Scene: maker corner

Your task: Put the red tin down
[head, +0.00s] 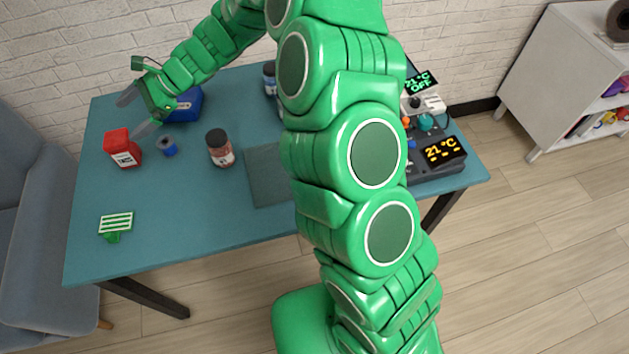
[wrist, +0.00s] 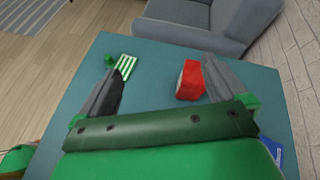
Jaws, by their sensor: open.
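The red tin (head: 122,148) stands on the blue-green table (head: 200,200) near its left side, with a white label facing the front. My gripper (head: 137,113) is open and empty, its fingers spread above and just behind the tin in the head view. In the wrist view the red tin (wrist: 190,80) is beyond the fingers, close to the right fingertip. I cannot tell whether that finger touches it. The space between the fingertips (wrist: 165,70) holds nothing.
A blue box (head: 187,105) is behind. A green-and-white striped item (head: 116,223) lies in front. A grey sofa (head: 40,210) borders the table's left side.

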